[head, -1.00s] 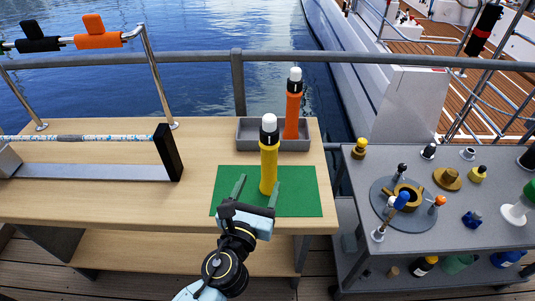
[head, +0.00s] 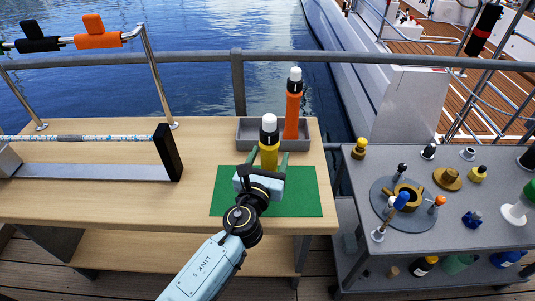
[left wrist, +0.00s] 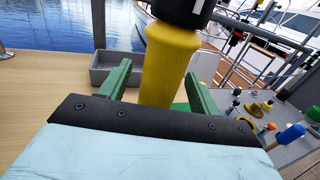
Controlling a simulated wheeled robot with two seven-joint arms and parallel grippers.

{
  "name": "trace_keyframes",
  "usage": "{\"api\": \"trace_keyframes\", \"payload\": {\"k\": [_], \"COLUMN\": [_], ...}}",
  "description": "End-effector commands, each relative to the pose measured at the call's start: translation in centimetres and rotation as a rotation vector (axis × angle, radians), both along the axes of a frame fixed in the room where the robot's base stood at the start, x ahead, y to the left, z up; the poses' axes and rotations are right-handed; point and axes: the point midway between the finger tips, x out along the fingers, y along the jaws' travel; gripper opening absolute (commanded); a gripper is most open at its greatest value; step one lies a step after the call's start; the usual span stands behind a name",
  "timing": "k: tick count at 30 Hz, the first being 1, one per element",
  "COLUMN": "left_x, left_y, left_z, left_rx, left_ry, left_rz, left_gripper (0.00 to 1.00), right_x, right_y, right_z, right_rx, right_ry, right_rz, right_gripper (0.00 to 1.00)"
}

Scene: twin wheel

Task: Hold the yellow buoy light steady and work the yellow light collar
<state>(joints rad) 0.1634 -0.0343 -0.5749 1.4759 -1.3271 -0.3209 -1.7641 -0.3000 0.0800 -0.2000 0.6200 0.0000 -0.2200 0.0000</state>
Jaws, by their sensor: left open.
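The yellow buoy light (head: 269,154) stands upright on the green mat (head: 306,197), with a black band and white top above its yellow body. My left gripper (head: 269,162) is open, with its green fingers on either side of the yellow body. In the left wrist view the yellow buoy light (left wrist: 170,65) rises between the two green fingers (left wrist: 158,85), and a gap shows beside the right finger. Its top is cut off there, and its lower part is hidden behind my gripper. I cannot tell the collar apart from the body. My right gripper is not in view.
An orange buoy light (head: 292,108) stands in the grey tray (head: 246,134) behind. A black-ended rack (head: 168,152) lies at left on the wooden table (head: 200,137). A grey cart (head: 350,205) with several small items is at right.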

Motion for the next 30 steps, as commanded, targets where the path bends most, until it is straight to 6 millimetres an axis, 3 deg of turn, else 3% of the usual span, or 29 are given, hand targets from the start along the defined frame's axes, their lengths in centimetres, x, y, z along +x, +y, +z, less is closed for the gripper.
{"api": "trace_keyframes", "payload": {"k": [3, 14, 21, 22, 28, 30], "left_x": [-0.01, -0.04, -0.05, -0.05, -0.06, -0.07], "left_y": [-0.01, 0.0, 0.01, 0.01, 0.02, 0.02], "left_z": [0.0, -0.02, -0.14, -0.15, -0.17, -0.19], "left_rx": [0.0, 0.0, 0.0, 0.0, 0.001, 0.001], "left_ry": [0.0, 0.0, 0.001, 0.001, 0.002, 0.002], "left_rz": [0.0, 0.0, 0.0, 0.0, 0.0, 0.0], "left_gripper": [0.61, 0.14, 0.14, 0.35, 0.1, 0.1], "right_x": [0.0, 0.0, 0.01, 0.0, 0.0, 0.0], "right_y": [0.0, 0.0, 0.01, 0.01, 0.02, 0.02], "right_z": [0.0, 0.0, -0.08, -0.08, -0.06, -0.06], "right_rx": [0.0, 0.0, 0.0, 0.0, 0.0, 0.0], "right_ry": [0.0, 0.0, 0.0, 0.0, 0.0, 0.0], "right_rz": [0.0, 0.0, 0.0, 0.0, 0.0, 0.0], "right_gripper": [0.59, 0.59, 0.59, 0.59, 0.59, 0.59]}}
